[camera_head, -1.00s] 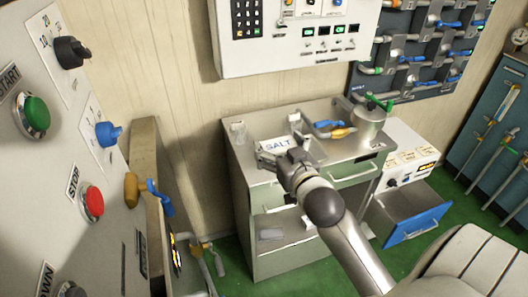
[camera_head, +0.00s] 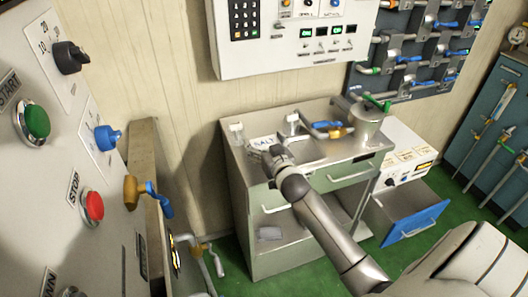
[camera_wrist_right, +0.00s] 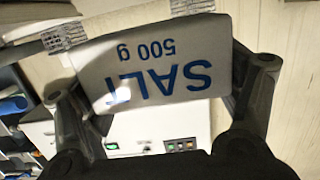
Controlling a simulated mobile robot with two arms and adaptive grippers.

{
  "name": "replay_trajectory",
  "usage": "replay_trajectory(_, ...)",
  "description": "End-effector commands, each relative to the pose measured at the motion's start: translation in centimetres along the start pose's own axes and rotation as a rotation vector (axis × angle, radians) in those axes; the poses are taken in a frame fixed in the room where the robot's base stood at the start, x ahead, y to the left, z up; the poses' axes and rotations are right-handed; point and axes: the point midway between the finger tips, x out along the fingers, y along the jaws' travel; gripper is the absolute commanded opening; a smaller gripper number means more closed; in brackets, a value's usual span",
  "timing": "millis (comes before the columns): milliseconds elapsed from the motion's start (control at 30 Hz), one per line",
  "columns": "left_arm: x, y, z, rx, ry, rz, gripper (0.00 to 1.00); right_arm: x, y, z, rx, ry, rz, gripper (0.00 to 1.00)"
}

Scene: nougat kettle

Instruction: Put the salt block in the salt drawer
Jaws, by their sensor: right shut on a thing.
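The salt block (camera_head: 263,141) is a white slab marked SALT, above the left part of the metal cabinet's top. My right gripper (camera_head: 272,152) is shut on it, with a finger at each side in the wrist view. There the block (camera_wrist_right: 150,70) shows its blue "SALT 500 g" print upside down. It appears held over the cabinet top; whether it touches is unclear. A drawer with a blue front (camera_head: 415,222) stands open at the lower right. A pale green drawer front (camera_head: 340,178) shows on the cabinet. No drawer label for salt is readable. My left gripper is out of view.
The metal cabinet (camera_head: 325,152) carries a small white-topped jar (camera_head: 236,132), a blue-handled tool (camera_head: 322,125) and a metal pot (camera_head: 367,125). A panel with buttons (camera_head: 50,150) fills the left side. Green floor is open at the right.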

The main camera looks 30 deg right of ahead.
Motion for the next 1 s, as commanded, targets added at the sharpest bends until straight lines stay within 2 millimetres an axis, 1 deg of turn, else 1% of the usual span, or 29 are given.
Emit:
replay_trajectory(100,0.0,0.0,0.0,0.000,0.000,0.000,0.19,0.7,0.0,0.4,0.000,0.004,-0.001,0.43)
replay_trajectory(200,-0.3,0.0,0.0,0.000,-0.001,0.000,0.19,0.8,0.0,1.9,0.002,0.000,-0.001,0.43)
replay_trajectory(300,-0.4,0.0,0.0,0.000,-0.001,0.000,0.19,1.0,0.0,3.0,0.001,0.002,-0.001,0.43)
replay_trajectory(733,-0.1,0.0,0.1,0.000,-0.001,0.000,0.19,1.1,0.0,3.6,0.000,0.004,-0.001,0.43)
replay_trajectory(767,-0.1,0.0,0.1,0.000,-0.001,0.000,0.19,1.1,0.0,3.8,0.000,0.000,-0.001,0.87)
replay_trajectory(867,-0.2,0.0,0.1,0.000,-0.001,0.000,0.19,1.1,0.0,3.8,0.000,-0.001,-0.001,1.00)
replay_trajectory(1000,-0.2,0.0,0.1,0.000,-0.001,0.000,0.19,1.1,0.0,3.8,0.000,-0.001,-0.001,1.00)
